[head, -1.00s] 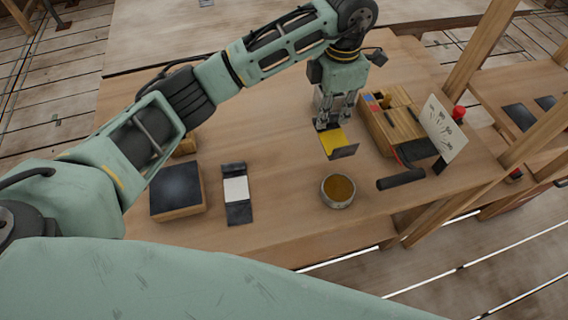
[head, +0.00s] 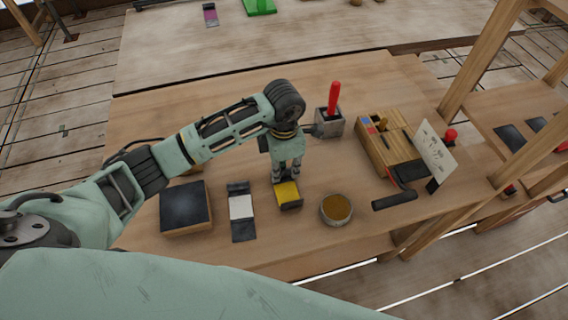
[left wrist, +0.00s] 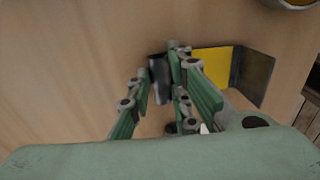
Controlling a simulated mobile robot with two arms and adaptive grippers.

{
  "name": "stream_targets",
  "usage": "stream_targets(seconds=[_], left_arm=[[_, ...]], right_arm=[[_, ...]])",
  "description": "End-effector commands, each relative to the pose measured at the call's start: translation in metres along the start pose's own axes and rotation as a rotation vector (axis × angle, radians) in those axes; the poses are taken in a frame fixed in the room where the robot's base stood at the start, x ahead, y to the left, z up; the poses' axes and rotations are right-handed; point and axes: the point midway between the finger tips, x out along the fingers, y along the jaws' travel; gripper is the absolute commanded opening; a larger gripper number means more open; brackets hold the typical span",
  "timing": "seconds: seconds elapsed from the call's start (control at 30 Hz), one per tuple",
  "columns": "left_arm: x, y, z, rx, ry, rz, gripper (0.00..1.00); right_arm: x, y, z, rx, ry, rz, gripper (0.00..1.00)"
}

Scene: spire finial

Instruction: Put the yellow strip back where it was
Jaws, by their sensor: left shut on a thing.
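The yellow strip (head: 288,194) has dark ends and lies just right of the white strip in the head view. It also shows in the left wrist view (left wrist: 210,68), with one dark end angled up on the right. My left gripper (head: 286,179) points down and is shut on the strip's far dark end, which sits between the fingers in the left wrist view. The strip is at or very near the tabletop; I cannot tell whether it touches. My right gripper is not in view.
The white strip (head: 241,207) with dark ends and a dark-topped block (head: 186,207) are to the left. A round pot (head: 336,209) of brown stuff is close on the right. Farther right are a grey holder with a red handle (head: 333,98), a wooden box (head: 391,142) and a black roller (head: 394,202).

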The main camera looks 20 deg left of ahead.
Motion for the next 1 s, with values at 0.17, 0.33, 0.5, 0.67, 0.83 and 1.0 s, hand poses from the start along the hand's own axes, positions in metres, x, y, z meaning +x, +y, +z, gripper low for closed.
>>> stream_targets(seconds=[0.17,0.33,0.5,0.67,0.83,1.0], left_arm=[[0.001,0.000,0.001,0.001,-0.002,0.001,0.00],[0.005,0.001,0.001,0.001,-0.002,0.002,0.00],[0.003,0.000,0.001,0.000,-0.001,0.001,0.33],[0.003,0.000,0.001,0.000,-0.001,0.001,0.37],[0.003,0.000,0.001,0.000,-0.001,0.001,0.37],[-0.008,0.002,0.002,0.001,-0.005,0.005,0.37]], right_arm=[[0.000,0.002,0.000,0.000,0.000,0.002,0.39],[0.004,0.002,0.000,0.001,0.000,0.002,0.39],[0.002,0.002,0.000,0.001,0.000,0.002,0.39],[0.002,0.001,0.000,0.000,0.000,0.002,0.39],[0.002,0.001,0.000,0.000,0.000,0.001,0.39],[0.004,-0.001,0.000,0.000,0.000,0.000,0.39]])
